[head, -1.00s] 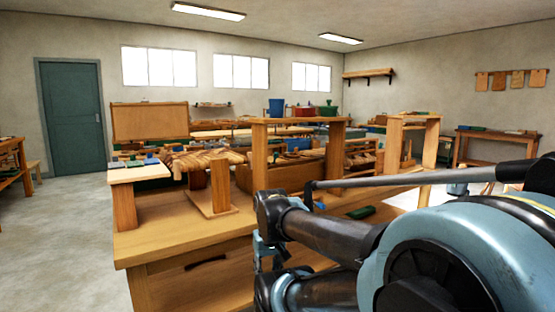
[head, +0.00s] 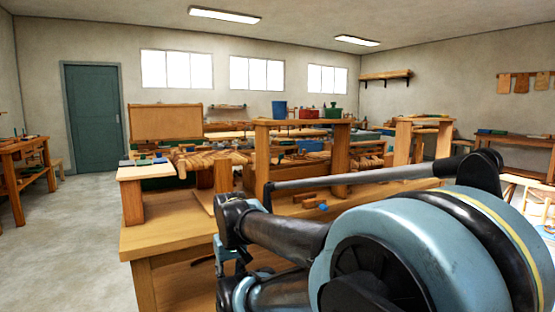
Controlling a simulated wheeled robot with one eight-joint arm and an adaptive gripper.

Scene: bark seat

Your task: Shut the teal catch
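I cannot make out a teal catch in the head view. The wooden bench (head: 165,238) stands in front of me, with my arm across its right part and hiding much of its top. The end of my arm, with what seems to be part of my gripper (head: 224,256), is low over the bench's front. My arm hides most of it, so I cannot see its fingers or whether it holds anything.
On the bench, a small raised wooden stand (head: 133,174) is at the left. A taller wooden stand (head: 262,160) carries a blue bin (head: 279,110) and a green container (head: 333,112). A teal door (head: 94,118) is at the back left. The left floor is clear.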

